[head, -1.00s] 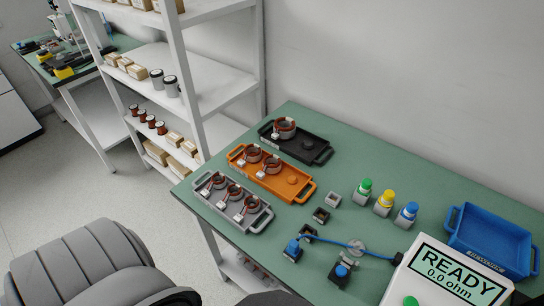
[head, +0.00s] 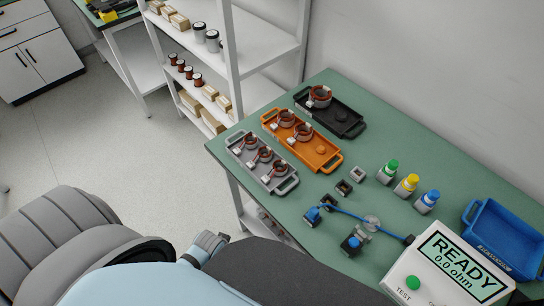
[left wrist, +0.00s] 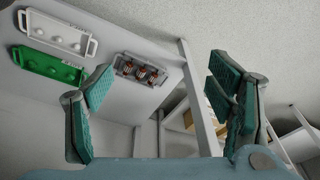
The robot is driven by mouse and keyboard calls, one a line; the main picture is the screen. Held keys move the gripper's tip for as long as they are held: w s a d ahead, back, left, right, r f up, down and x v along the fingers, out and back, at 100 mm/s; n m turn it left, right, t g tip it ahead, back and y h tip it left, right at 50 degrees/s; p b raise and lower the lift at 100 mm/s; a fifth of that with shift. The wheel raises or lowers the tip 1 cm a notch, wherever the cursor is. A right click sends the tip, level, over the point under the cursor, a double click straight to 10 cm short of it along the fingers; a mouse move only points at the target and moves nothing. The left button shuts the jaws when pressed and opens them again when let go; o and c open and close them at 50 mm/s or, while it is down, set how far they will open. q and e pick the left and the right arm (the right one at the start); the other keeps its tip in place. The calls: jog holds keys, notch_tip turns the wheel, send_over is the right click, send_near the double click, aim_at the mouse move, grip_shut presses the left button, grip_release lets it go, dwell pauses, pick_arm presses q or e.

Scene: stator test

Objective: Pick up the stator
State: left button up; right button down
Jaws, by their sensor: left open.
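Copper-wound stators sit in three trays on the green bench in the head view. The grey tray (head: 284,187) holds three stators (head: 265,155). The orange tray (head: 328,164) holds two stators (head: 303,132), and the black tray (head: 352,128) holds one stator (head: 320,96). My left gripper (left wrist: 165,80) shows in the left wrist view with its teal-padded fingers wide apart and nothing between them. Beyond the fingers, a grey tray (left wrist: 122,66) with copper stators (left wrist: 142,73) lies on a pale surface. My right gripper is not in view.
A blue tray (head: 470,218) and a READY meter (head: 415,262) stand at the bench's right. White shelving (head: 262,55) stands beside the bench's left end.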

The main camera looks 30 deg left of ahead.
pick_arm(q)
jog(key=w+d+r+n+p, duration=0.1)
jog(key=w+r+p, duration=0.15)
jog(key=r, duration=0.75)
jog(key=w+d+r+n+p, duration=0.1)
jog(key=w+r, duration=0.3)
jog(key=r, duration=0.5)
jog(key=n+h, duration=0.5)
jog(key=n, duration=1.3)
send_near(277, 165)
jog(key=shift+g, duration=0.4)
jog(key=x, duration=0.2)
jog(key=d+b+x, duration=0.1)
jog(key=x, duration=0.2)
jog(key=b+x, duration=0.1)
jog(key=x, duration=0.1)
jog(key=shift+s+d, duration=0.3)
jog(key=shift+d, duration=0.1)
jog(key=shift+d+f, duration=0.1)
jog(key=shift+f, duration=0.15)
jog(key=shift+r, duration=0.1)
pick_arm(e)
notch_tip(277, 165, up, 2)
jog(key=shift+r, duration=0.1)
pick_arm(q)
jog(key=c, duration=1.6)
